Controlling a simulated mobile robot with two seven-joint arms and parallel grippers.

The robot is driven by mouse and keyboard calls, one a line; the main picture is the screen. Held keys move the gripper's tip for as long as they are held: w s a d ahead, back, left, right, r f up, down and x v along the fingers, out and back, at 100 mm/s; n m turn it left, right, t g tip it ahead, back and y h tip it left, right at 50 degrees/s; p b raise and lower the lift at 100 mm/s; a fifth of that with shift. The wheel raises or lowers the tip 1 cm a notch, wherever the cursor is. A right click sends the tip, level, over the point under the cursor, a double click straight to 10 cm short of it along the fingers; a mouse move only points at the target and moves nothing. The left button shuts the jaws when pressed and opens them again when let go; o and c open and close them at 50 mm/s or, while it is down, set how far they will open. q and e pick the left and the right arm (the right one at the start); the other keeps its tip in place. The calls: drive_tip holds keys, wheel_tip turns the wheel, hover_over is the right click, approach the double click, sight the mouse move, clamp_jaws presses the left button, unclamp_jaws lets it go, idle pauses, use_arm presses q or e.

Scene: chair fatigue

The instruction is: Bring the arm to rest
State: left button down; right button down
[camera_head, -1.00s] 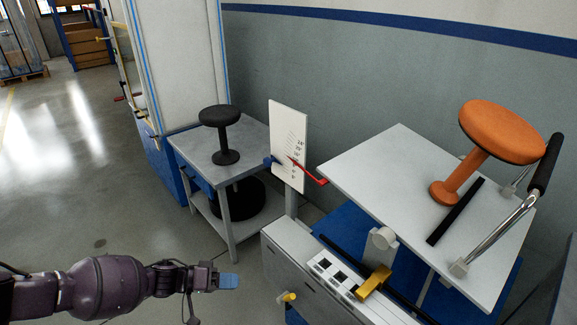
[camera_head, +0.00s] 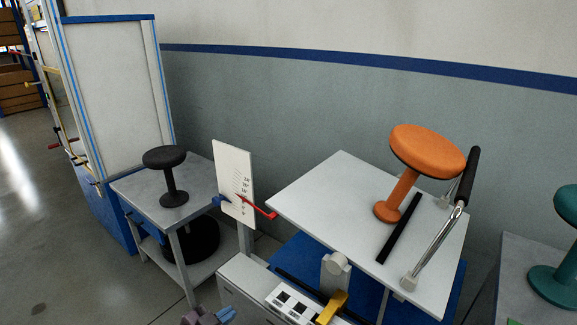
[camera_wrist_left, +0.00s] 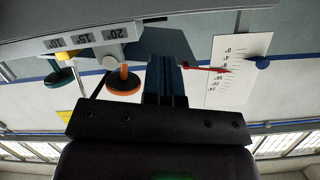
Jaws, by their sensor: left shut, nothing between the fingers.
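My left gripper (camera_head: 226,314) shows only at the bottom edge of the head view, in front of the grey machine body (camera_head: 240,284). Its blue fingertips are together with nothing between them. In the left wrist view, which looks upside down, the shut blue fingers (camera_wrist_left: 165,82) stand clear of the things behind them. Most of my left arm is outside the head view. My right gripper is in neither view.
An orange stool (camera_head: 426,150) stands on a tilted white plate (camera_head: 330,195) beside a chrome lever (camera_head: 440,245). A white angle scale (camera_head: 232,170) with a red pointer (camera_head: 258,206) stands left of it. A black stool (camera_head: 165,160) is on a grey table (camera_head: 140,190). Open floor lies left.

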use_arm(q)
drive_tip(key=s+a+f+n+y+p, duration=0.1)
drive_tip(key=s+a+n+y, duration=0.2)
drive_tip(key=s, duration=0.5)
drive_tip(key=s+a+f+n+y+p, duration=0.1)
drive_tip(key=s+a+n+y, duration=0.2)
drive_tip(key=s, duration=0.6)
drive_tip(key=s+a+f+n+g+y+p, duration=0.1)
drive_tip(key=s+a+f+n+y, duration=0.1)
drive_tip(key=s+a, duration=0.5)
drive_tip(key=shift+s+n+y, duration=0.5)
drive_tip(key=shift+s+n, duration=0.3)
drive_tip(key=shift+s, duration=0.4)
drive_tip(key=shift+f, duration=0.1)
